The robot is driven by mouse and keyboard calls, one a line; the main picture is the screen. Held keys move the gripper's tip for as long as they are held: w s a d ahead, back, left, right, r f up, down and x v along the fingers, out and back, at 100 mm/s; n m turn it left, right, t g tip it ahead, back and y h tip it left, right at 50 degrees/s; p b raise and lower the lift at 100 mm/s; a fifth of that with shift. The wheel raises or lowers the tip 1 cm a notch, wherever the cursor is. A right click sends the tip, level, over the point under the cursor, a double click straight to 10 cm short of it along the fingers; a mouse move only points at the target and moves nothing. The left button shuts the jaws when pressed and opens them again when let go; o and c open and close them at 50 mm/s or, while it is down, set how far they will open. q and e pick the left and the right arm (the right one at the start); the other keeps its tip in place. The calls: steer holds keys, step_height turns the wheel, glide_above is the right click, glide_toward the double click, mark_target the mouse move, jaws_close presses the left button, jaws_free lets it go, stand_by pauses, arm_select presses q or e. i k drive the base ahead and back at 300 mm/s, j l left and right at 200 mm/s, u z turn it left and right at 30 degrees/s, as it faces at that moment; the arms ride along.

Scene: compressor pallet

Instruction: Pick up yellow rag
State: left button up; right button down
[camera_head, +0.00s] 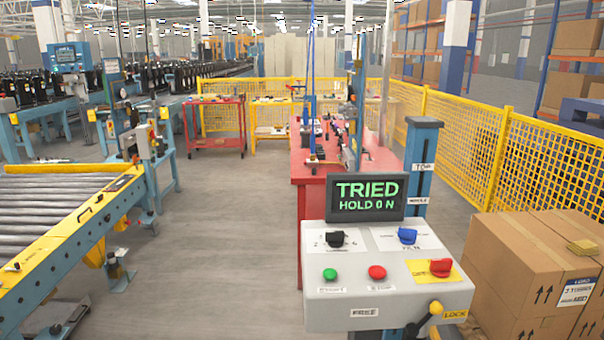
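A small folded yellow piece (582,247), which looks like the yellow rag, lies on top of the cardboard boxes (520,265) at the right edge. It is too small to tell for sure that it is cloth. Neither of my grippers shows in the head view.
A grey control box (388,315) with a screen (366,197), knobs and buttons stands in front, left of the boxes. A roller conveyor (60,215) is at left. A red workbench (335,165) stands behind the control box. Yellow mesh fencing (530,155) runs behind the boxes. Floor at centre-left is clear.

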mark_target(584, 247)
steer(key=z, duration=1.55)
